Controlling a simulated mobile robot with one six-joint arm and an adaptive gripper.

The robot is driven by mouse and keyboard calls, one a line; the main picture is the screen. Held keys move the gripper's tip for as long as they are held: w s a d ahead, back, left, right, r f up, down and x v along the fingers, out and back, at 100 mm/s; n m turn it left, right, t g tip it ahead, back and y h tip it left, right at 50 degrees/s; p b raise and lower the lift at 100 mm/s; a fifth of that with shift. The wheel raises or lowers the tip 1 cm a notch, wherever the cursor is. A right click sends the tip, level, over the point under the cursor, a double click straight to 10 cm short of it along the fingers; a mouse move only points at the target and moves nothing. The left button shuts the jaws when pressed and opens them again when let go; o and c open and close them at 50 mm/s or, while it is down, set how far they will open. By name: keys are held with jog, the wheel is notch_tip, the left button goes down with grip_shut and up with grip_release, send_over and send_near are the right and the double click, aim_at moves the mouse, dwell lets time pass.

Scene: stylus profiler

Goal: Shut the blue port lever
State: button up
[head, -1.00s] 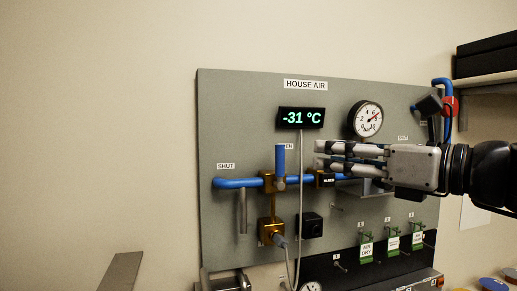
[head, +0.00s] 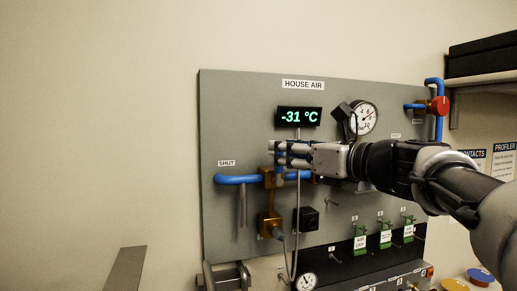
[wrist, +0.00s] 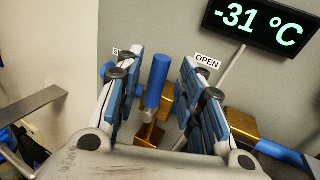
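The blue port lever (wrist: 156,82) stands upright on a brass valve (wrist: 150,135) in the wrist view, near the "OPEN" label (wrist: 207,62). In the head view most of the lever (head: 279,173) is hidden behind my gripper (head: 273,153); a little blue shows. My gripper (wrist: 161,66) is open, with one finger on each side of the lever. Narrow gaps seem to show between lever and fingers, so I cannot tell any contact. The "SHUT" label (head: 227,163) is to the left of the valve, above the horizontal blue pipe (head: 235,180).
A display reading -31 °C (head: 298,116) sits just above my gripper, with a grey cable hanging below it. A grey handle (head: 243,205) hangs under the pipe at left. A pressure gauge (head: 368,116) and green-tagged valves (head: 385,236) are to the right.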

jog(key=shift+x, duration=1.5)
jog(key=shift+s, duration=0.1)
grip_shut()
